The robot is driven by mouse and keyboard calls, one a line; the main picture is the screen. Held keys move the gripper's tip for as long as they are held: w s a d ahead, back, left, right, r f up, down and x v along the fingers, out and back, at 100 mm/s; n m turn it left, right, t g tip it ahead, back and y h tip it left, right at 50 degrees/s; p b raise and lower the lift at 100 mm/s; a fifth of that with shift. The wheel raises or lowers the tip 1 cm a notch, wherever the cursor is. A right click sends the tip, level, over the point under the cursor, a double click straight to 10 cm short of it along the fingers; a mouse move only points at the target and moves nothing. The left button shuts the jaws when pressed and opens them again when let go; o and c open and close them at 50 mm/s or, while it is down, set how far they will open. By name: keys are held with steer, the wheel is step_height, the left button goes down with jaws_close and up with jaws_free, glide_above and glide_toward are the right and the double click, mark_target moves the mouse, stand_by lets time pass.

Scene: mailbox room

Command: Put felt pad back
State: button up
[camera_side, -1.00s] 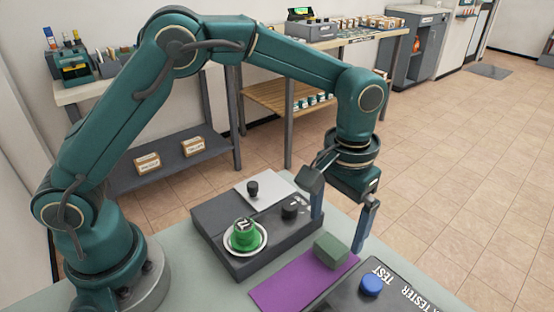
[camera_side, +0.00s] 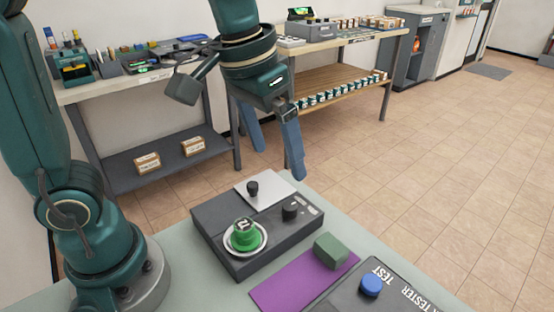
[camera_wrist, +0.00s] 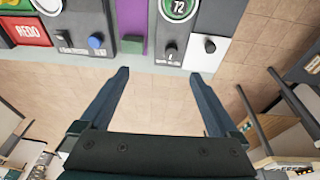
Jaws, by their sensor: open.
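A green block (camera_side: 331,250) sits on the far end of a flat purple mat (camera_side: 290,283) on the table. I cannot tell which of these is the felt pad. In the wrist view the block (camera_wrist: 131,45) and the mat (camera_wrist: 137,18) show at the top. My gripper (camera_side: 277,160) is open and empty, raised above and behind the dark box (camera_side: 245,268) on the table. In the wrist view nothing is between its fingers (camera_wrist: 160,75).
A tester with a blue button (camera_side: 371,285) stands right of the mat. Benches stand behind.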

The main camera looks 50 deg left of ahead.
steer(key=s+a+f+t, duration=0.2)
steer(key=s+a, duration=0.3)
steer(key=s, duration=0.3)
steer(key=shift+s+f+t+y, duration=0.3)
steer(key=shift+s+f+t, duration=0.1)
steer(key=shift+f, duration=0.2)
stand_by(0.4)
